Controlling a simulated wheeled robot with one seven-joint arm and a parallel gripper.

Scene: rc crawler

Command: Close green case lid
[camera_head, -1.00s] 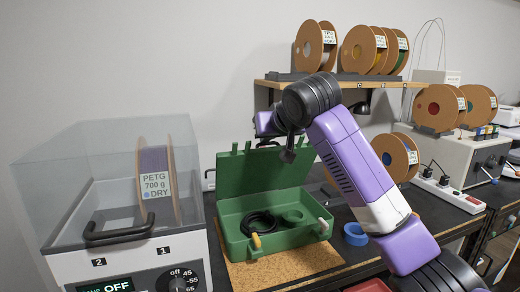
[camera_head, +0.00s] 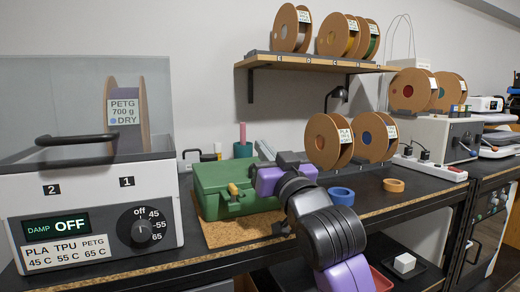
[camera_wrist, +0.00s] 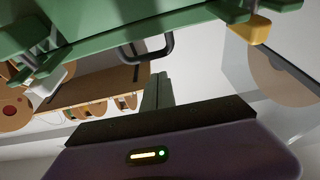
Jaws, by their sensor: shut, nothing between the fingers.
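The green case (camera_head: 224,190) sits on the tan mat (camera_head: 215,232) in the head view. Its lid (camera_head: 222,170) lies down over the base and looks level; I cannot tell whether a small gap remains. A yellow latch (camera_head: 233,190) shows at the front. My gripper (camera_head: 265,150) is shut and empty, pointing away over the right part of the case. In the wrist view, seen upside down, the case (camera_wrist: 120,20) fills the top, with the yellow latch (camera_wrist: 256,28), a white latch (camera_wrist: 48,85) and a black handle (camera_wrist: 150,50). Its fingers (camera_wrist: 157,92) are together.
The filament dryer (camera_head: 90,200) stands close left of the case. A blue ring (camera_head: 341,196) and an orange ring (camera_head: 393,185) lie to the right. Spools (camera_head: 328,140) stand at the back, below the wall shelf (camera_head: 310,62).

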